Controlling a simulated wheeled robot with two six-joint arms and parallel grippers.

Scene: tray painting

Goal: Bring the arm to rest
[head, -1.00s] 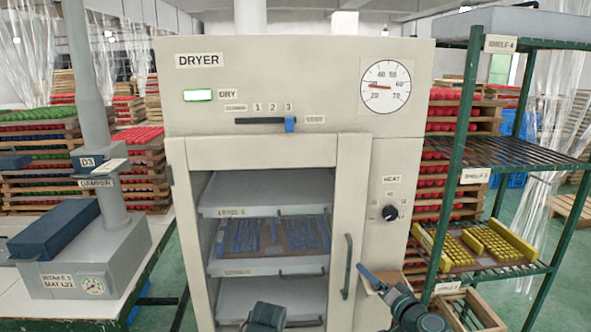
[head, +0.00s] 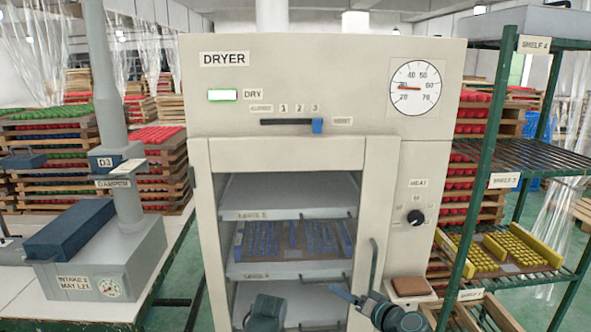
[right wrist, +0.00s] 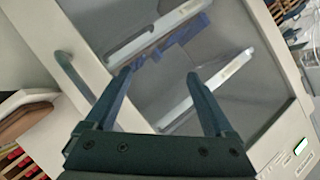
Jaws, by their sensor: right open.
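My right gripper (right wrist: 158,77) is open and empty in the right wrist view, its two dark fingers apart in front of the dryer's door. In the head view my right arm comes in at the bottom, with a blue-grey finger (head: 342,293) just left of the wrist, low in front of the dryer (head: 310,155). The dryer's door handle (head: 373,264) is above the wrist and also shows in the right wrist view (right wrist: 73,75). A dark teal part of mine shows at the bottom edge; I cannot make out my left gripper.
Inside the dryer, a tray (head: 336,244) with blue pieces sits on the middle level. Right of the wrist is a brown-topped block (head: 410,287). A green-framed shelf rack (head: 488,150) with a tray of yellow pieces stands right. A grey device (head: 100,265) is on the left table.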

